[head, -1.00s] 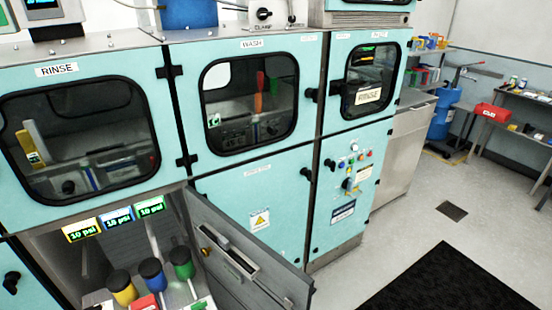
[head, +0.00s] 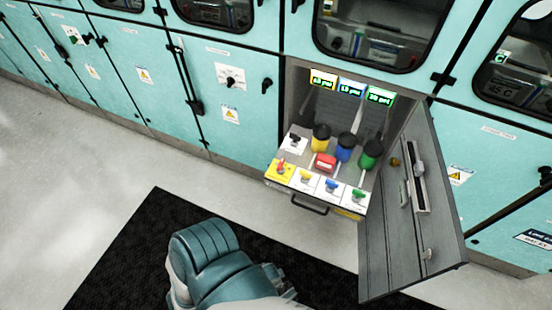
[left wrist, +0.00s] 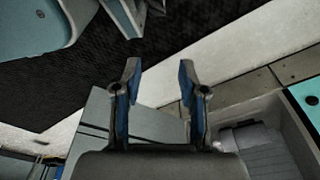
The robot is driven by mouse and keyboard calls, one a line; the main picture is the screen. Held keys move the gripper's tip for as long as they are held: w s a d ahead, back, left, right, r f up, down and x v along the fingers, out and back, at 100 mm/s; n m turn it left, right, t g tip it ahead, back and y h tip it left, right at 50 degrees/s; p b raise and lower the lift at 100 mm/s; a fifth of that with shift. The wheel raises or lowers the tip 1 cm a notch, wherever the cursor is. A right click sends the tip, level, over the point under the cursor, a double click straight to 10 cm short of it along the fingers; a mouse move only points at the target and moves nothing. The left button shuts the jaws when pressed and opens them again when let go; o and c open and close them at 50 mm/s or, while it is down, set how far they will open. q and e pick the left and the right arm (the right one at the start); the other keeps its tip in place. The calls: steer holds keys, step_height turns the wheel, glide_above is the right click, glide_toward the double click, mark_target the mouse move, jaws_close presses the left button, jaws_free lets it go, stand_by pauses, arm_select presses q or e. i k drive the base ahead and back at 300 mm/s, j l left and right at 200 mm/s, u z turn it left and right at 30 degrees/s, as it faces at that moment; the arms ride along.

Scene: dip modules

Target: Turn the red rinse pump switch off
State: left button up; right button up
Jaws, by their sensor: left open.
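A pull-out switch panel (head: 318,205) stands out of an open compartment below a windowed cabinet in the head view. A small red switch (head: 282,168) sits on a yellow plate at its left front corner. Its on or off position is too small to tell. A red block (head: 325,162) lies further back; I cannot tell which red part is the rinse pump switch. My left gripper (left wrist: 160,75) is open and empty in the left wrist view. In the head view my arm is low, in front of the panel and apart from it. My right gripper is not in view.
Yellow, blue and green switches line the panel front. Yellow (head: 321,137), blue (head: 345,147) and green (head: 371,154) knobs stand behind, under lit pressure displays (head: 352,88). The open grey door (head: 412,205) blocks the right side. A black mat (head: 135,255) lies on the open floor.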

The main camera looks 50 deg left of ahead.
mark_target(279, 167)
steer(key=u, duration=1.6)
